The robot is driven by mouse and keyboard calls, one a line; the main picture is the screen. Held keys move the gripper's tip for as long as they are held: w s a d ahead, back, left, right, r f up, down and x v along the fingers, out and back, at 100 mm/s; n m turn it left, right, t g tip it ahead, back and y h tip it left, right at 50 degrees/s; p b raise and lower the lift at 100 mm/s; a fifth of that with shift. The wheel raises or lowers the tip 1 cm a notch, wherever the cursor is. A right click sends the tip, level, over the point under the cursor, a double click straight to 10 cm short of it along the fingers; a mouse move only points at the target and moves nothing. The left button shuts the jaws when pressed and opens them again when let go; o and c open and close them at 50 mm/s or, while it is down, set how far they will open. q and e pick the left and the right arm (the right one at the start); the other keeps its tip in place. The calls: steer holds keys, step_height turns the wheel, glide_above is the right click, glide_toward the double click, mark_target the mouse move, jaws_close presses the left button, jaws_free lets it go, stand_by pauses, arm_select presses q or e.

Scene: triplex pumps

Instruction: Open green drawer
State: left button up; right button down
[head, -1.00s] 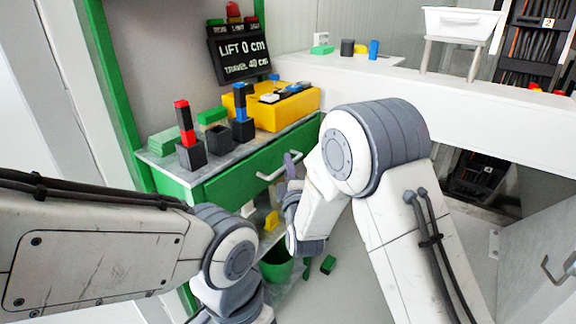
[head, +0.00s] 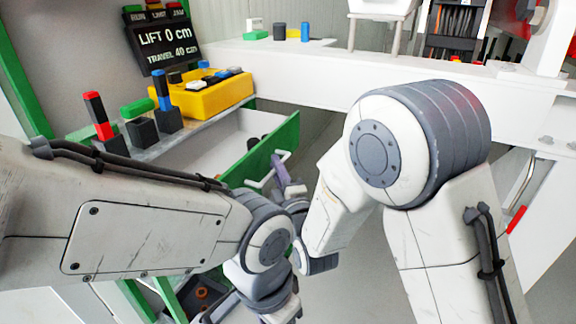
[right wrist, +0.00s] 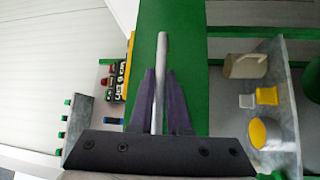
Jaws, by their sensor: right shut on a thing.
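The green drawer (head: 246,170) stands pulled out from its bench in the head view, and its pale inside shows with dark things in it. Its white bar handle (head: 256,183) is on the green front. My right gripper (head: 282,168) is at the handle, its purple fingers shut on it. In the right wrist view the right gripper's (right wrist: 160,80) two purple fingers stand on either side of the handle bar (right wrist: 163,50), against the green drawer front (right wrist: 196,85). My left arm crosses in front of the bench; its fingers are not seen.
The bench top carries a yellow control box (head: 215,95), black blocks with coloured levers (head: 163,90) and a dark lift display (head: 163,38). A white counter (head: 320,75) runs behind. In the right wrist view a grey shelf (right wrist: 283,100) holds yellow and white things.

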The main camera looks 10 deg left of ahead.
arm_select(q)
steer(key=shift+d, duration=0.3)
arm_select(e)
steer(key=shift+s+d+f, duration=0.1)
steer(key=shift+s+d, duration=0.1)
steer(key=shift+d, duration=0.05)
steer(key=c, duration=0.9)
jaws_free()
arm_select(q)
steer(key=shift+f, duration=0.1)
